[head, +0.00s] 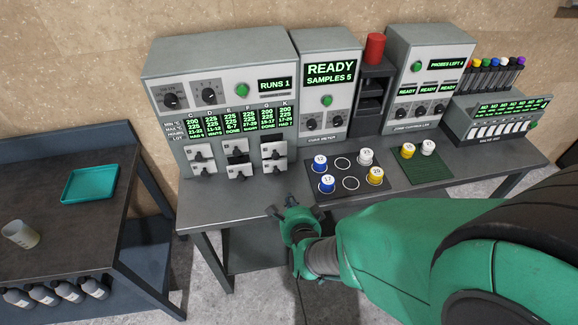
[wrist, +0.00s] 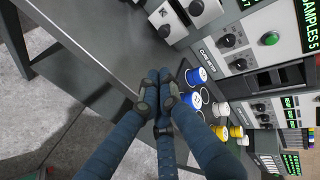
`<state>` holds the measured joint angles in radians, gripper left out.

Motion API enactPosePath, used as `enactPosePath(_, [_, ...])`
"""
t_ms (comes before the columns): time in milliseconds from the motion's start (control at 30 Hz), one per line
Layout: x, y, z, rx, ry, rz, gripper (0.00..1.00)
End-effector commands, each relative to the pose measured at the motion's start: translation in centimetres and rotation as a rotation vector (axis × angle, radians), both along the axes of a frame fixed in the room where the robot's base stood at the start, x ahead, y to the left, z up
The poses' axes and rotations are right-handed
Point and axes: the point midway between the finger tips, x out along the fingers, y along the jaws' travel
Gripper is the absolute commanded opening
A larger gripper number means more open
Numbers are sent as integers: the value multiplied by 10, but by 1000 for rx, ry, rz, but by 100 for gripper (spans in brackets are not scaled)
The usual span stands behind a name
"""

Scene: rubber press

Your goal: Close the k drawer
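The black letter K marks a light drawer front (wrist: 163,11) at the top of the wrist view, with a dark knob below it. In the head view the drawers sit low on the left machine; the lower right one (head: 275,166) appears to be the K drawer. I cannot tell how far it stands out. My gripper (head: 293,207) is over the table's front edge, below and to the right of the drawers and apart from them. In the wrist view its blue fingers (wrist: 160,98) come near each other; whether they are open or shut is unclear. Nothing is seen held.
Blue, white and yellow-lidded cups stand on a dark mat (head: 346,187) right of the drawers. A green mat (head: 428,172) with cups lies farther right. The grey tabletop (head: 225,205) in front of the drawers is clear. A side table holds a teal tray (head: 90,184).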

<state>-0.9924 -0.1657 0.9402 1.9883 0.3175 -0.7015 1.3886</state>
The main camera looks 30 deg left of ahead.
Motion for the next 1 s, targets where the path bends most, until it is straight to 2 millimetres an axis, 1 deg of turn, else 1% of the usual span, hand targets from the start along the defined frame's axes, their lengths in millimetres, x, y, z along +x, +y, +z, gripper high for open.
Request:
enactPosePath(33, [-7, 5, -6, 13, 5, 0, 0])
enactPosePath(100, [-13, 9, -11, 33, 10, -3, 0])
enactPosePath(267, [-17, 13, -15, 51, 13, -8, 0])
enactPosePath(733, [-15, 14, -17, 51, 12, -7, 0])
enactPosePath(1000, [-4, 25, -25, 49, 12, -7, 0])
